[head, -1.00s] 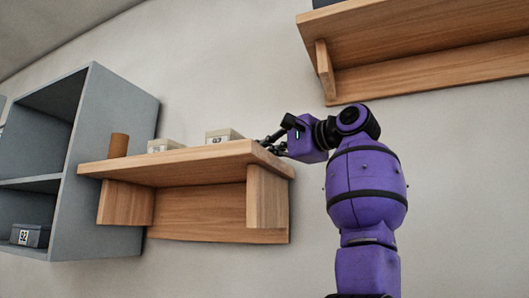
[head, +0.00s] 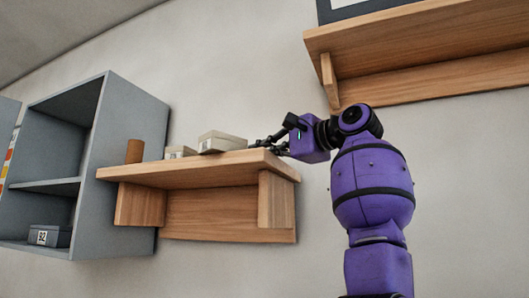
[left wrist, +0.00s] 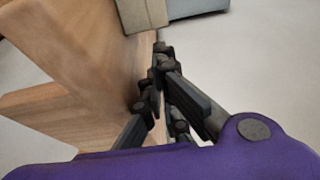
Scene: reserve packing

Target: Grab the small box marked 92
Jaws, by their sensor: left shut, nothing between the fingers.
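A small dark grey box marked 92 (head: 50,236) sits in the lower compartment of the grey cabinet (head: 125,165) at the left. My left gripper (head: 262,143) is shut and empty at the shelf's right end, to the right of the cream box. In the left wrist view the shut fingers (left wrist: 160,62) are close to a cream box (left wrist: 145,12); contact cannot be told. My right gripper is not in view.
A brown cylinder (head: 134,150) stands at the shelf's left end, next to the cabinet. A second wooden shelf (head: 420,50) is higher at the right, with a dark framed item (head: 350,8) on it. The wall between the shelves is clear.

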